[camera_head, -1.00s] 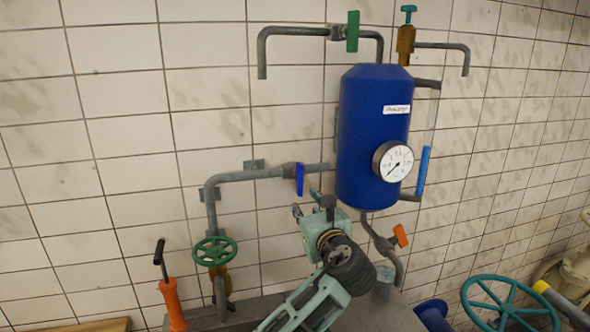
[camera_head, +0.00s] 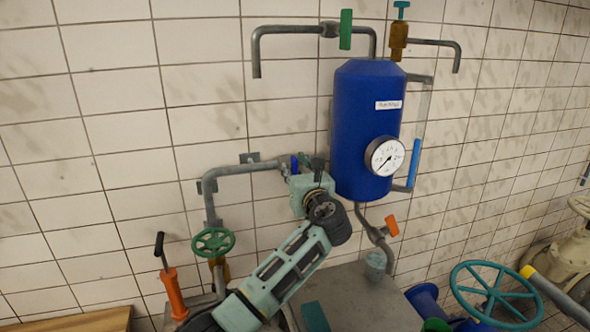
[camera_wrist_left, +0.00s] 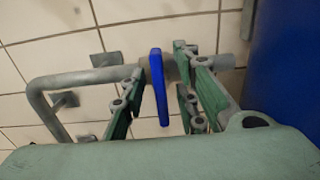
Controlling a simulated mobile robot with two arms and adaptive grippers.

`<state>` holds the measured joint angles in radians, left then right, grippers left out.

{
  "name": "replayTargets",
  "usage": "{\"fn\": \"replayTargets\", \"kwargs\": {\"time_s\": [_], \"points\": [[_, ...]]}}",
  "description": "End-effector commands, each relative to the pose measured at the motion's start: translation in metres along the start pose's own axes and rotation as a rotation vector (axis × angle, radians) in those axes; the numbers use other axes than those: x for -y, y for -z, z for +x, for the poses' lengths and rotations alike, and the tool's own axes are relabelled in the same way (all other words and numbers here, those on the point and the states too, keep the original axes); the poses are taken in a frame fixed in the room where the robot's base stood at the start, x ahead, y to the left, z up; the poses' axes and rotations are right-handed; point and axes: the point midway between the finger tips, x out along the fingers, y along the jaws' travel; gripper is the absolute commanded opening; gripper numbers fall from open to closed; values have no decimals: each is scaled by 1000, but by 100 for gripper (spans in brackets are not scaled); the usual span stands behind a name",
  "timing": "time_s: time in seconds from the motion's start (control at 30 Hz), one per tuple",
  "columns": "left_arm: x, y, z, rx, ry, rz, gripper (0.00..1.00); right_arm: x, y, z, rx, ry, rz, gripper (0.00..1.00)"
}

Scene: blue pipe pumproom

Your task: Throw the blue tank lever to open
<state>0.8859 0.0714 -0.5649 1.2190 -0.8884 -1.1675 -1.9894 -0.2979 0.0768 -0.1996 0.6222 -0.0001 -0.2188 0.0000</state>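The blue tank (camera_head: 352,110) is mounted on the tiled wall, with a round gauge on its front. A blue lever (camera_head: 294,164) sits on the grey pipe at the tank's left side. In the left wrist view the lever (camera_wrist_left: 159,87) hangs roughly upright between the fingers of my left gripper (camera_wrist_left: 155,95). The fingers are open, one on each side of the lever, with gaps showing. In the head view my left gripper (camera_head: 297,168) is at the pipe, partly covering the lever. My right gripper is not in view.
A green lever (camera_head: 346,29) is on the upper pipe and an orange lever (camera_head: 391,226) is below the tank. A green handwheel (camera_head: 213,242) and an orange-handled pump (camera_head: 175,295) stand at left. A large teal wheel (camera_head: 497,294) is at lower right.

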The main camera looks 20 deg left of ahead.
Motion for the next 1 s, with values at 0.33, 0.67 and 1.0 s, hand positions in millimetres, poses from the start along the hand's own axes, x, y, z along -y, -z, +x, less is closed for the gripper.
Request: {"fn": "replayTargets", "kwargs": {"time_s": [0.33, 0.67, 1.0], "points": [[0, 0, 0, 0, 1, 0, 3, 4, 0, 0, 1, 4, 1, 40], [1, 1, -1, 0, 2, -6, 0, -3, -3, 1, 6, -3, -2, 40], [1, 1, -1, 0, 4, -54, 0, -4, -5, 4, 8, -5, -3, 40]]}}
